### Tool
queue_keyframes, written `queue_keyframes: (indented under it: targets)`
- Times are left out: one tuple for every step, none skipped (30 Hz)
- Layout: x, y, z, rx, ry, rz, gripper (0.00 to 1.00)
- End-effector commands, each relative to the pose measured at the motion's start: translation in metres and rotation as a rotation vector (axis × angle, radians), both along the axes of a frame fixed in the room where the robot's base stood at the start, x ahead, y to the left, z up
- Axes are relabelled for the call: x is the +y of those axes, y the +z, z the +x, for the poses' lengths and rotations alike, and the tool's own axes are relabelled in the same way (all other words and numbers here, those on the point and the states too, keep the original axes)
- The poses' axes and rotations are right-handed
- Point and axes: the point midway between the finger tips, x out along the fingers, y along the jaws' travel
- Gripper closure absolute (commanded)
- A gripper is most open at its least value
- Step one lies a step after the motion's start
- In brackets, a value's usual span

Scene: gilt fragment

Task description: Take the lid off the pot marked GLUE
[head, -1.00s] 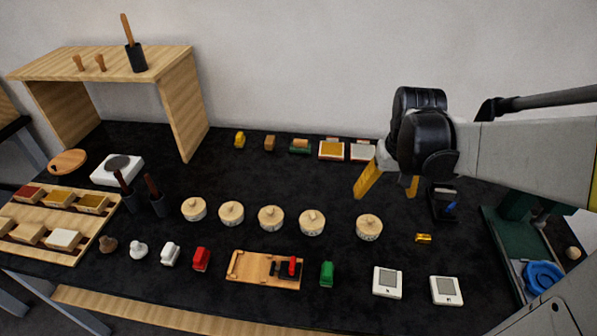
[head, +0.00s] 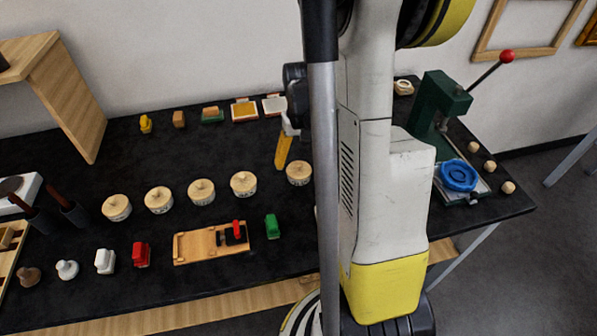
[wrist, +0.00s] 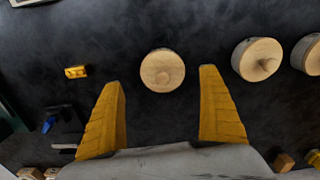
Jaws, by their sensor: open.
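Several round pots with pale wooden knobbed lids stand in a row on the black bench; in the head view they include the leftmost pot (head: 116,207), the middle pot (head: 201,191) and the rightmost pot (head: 299,173). All have lids on. Their markings are too small to read, so I cannot tell which says GLUE. My gripper (wrist: 157,85) is open and empty. In the wrist view, a lidded pot (wrist: 162,70) lies just beyond and between its yellow fingertips, apart from both. In the head view one yellow finger (head: 284,150) shows behind the rightmost pot; the other is hidden.
A second lidded pot (wrist: 257,60) stands to the right in the wrist view, with a small gold piece (wrist: 76,71) to the left. A wooden board (head: 212,243) and a green block (head: 271,226) lie in front of the pots. A green press (head: 440,105) stands at the right.

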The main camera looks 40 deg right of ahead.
Motion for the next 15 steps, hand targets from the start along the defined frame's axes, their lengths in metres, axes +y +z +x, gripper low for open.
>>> queue_keyframes:
  targets:
    - [0.002, -0.012, 0.001, 0.000, 0.001, 0.000, 0.11]
    - [0.003, -0.018, 0.002, 0.000, 0.002, 0.000, 0.11]
    - [0.004, -0.024, 0.002, 0.000, 0.001, 0.000, 0.11]
    - [0.004, -0.029, 0.002, 0.000, 0.001, 0.000, 0.11]
    - [0.003, -0.033, 0.002, 0.000, 0.001, 0.000, 0.11]
    - [0.003, -0.037, 0.002, 0.000, 0.001, 0.000, 0.11]
    - [0.004, -0.038, 0.002, 0.000, 0.001, 0.000, 0.11]
    - [0.004, -0.039, 0.002, 0.000, 0.001, 0.000, 0.11]
    - [0.004, -0.039, 0.002, 0.000, 0.001, 0.000, 0.11]
    - [0.004, -0.038, 0.002, 0.000, 0.001, 0.000, 0.11]
    - [0.004, -0.038, 0.002, 0.000, 0.001, 0.000, 0.11]
    - [0.004, -0.037, 0.002, 0.000, 0.001, 0.000, 0.11]
    - [0.004, -0.037, 0.002, 0.000, 0.001, 0.000, 0.11]
    - [0.004, -0.037, 0.002, 0.000, 0.001, 0.000, 0.16]
    - [0.004, -0.037, 0.002, 0.000, 0.001, 0.000, 0.29]
